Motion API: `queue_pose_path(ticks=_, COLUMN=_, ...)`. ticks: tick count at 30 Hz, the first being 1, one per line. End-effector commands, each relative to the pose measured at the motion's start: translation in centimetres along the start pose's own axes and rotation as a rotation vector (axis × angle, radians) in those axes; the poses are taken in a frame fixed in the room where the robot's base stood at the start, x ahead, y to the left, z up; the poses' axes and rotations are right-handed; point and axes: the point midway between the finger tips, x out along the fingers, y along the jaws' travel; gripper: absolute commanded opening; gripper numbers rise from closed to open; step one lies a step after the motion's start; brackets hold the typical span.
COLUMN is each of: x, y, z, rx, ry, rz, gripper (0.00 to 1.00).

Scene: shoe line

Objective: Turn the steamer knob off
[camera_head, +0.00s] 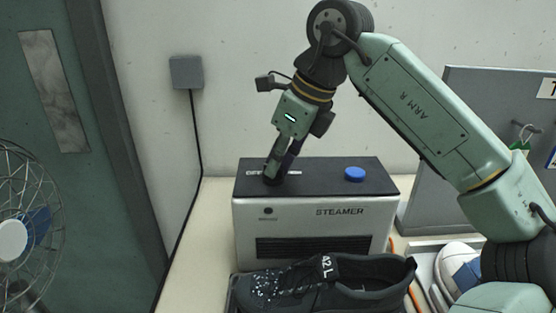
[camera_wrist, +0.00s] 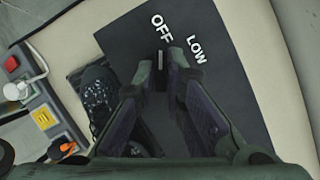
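The steamer (camera_head: 330,240) is a grey box with a black top and the word STEAMER on its front. My gripper (camera_head: 276,176) points down at the left part of its top. In the wrist view, the two fingertips (camera_wrist: 161,70) sit close together on either side of a narrow dark knob (camera_wrist: 161,57) with a light line on it. The fingers appear shut on this knob, and they hide most of it. The line points toward the OFF label (camera_wrist: 162,28).
A blue button (camera_head: 355,174) stands on the steamer top, right of my gripper. A dark shoe (camera_head: 330,285) lies in front of the steamer. A white and blue shoe (camera_head: 460,268) is at the right. A fan (camera_head: 30,235) stands at the left. A power strip (camera_wrist: 38,110) shows in the wrist view.

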Motion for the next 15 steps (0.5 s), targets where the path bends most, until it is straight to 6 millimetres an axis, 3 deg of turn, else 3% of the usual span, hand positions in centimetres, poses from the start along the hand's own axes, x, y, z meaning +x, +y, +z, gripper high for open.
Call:
queue_pose_path(ticks=7, x=0.10, y=0.03, z=0.01, rx=0.000, ry=0.000, rz=0.001, gripper=0.29)
queue_pose_path(ticks=15, x=0.02, y=0.00, z=0.01, rx=0.001, ry=0.000, rz=0.000, gripper=0.30)
